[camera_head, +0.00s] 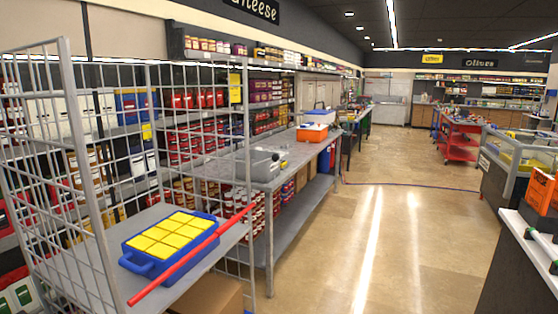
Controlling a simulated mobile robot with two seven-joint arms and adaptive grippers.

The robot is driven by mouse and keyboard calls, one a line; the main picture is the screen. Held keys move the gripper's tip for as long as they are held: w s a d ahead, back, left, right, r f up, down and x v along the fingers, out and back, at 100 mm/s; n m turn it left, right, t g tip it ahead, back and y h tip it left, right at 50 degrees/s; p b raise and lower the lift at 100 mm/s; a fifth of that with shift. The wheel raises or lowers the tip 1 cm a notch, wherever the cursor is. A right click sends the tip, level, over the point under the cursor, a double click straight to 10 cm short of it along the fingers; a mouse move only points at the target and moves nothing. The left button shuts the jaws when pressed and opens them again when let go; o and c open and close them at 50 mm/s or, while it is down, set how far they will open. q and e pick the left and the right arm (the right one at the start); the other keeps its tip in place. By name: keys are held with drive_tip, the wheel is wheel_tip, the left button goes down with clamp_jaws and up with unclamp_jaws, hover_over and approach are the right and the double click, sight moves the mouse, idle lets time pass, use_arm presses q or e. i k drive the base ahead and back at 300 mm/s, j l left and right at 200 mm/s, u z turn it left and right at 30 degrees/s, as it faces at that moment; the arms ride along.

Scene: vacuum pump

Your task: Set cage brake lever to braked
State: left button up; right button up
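A wire cage (82,150) with grey mesh sides stands at the left, close to me. A long straight red bar (190,259) slants across the open front of its shelf (195,266). I cannot tell whether this bar is the brake lever, and no braked or free marking is readable. The cage's wheels are not in view. A blue tray (150,266) with yellow square blocks (172,233) sits on the shelf behind the bar. Neither of my grippers is in view.
A cardboard box (208,296) is under the cage shelf. A long grey workbench (305,152) beyond holds a grey machine (259,164) and an orange box (312,132). A blue cable (410,185) crosses the floor. The middle aisle (385,235) is otherwise clear. Counters line the right.

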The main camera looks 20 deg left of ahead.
sight(274, 157)
drive_tip(key=i+j, duration=0.2)
drive_tip(key=i, duration=0.3)
drive_tip(key=i+j, duration=0.2)
drive_tip(key=i, duration=0.35)
drive_tip(key=i+j+u, duration=0.1)
drive_tip(key=i, duration=0.4)
drive_tip(key=i+j, duration=0.25)
drive_tip(key=i, duration=0.25)
